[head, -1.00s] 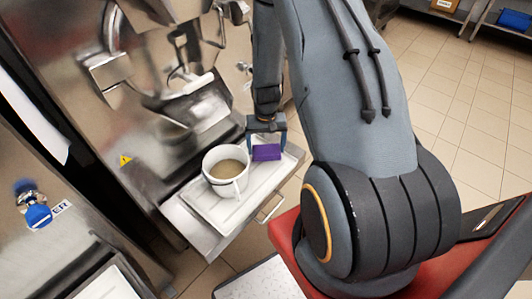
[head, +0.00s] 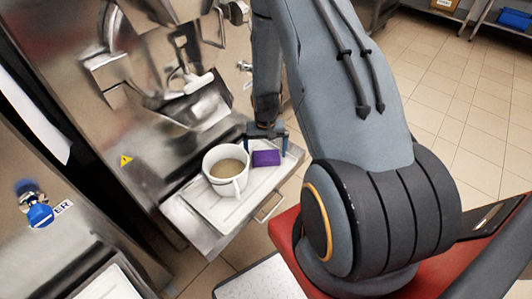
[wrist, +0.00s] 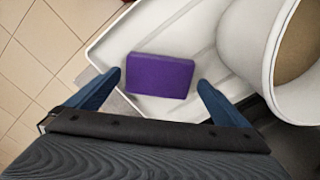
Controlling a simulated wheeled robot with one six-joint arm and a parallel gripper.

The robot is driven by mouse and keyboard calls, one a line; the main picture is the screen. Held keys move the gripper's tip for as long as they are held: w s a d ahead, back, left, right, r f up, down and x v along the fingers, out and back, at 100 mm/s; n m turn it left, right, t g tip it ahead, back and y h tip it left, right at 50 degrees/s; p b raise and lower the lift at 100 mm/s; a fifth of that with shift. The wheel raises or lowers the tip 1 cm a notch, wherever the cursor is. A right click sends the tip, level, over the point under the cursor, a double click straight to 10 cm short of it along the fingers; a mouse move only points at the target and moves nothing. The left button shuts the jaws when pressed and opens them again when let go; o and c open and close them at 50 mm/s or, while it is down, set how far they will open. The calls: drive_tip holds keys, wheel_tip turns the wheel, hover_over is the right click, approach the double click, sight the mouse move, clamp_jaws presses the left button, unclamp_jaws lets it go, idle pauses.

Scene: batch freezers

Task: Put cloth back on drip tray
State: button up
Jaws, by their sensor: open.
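The purple folded cloth (head: 266,158) lies on the white drip tray (head: 208,207), near its right end. It also shows in the wrist view (wrist: 160,76), flat on the tray (wrist: 112,50). My gripper (head: 267,142) is open and just behind the cloth in the head view. In the wrist view my gripper's fingertips (wrist: 160,80) are spread on either side of the cloth, with gaps between them and it. I see nothing held in the gripper.
A white container (head: 226,170) of beige liquid stands on the tray beside the cloth. It is close to the right finger in the wrist view (wrist: 245,45). The steel freezer front (head: 120,120) rises behind the tray. Tiled floor (head: 470,95) is open to the right.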

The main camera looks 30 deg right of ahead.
sight(266, 156)
wheel_tip(266, 156, up, 12)
drive_tip(key=b, duration=0.2)
drive_tip(key=shift+f, duration=0.25)
idle(0.5)
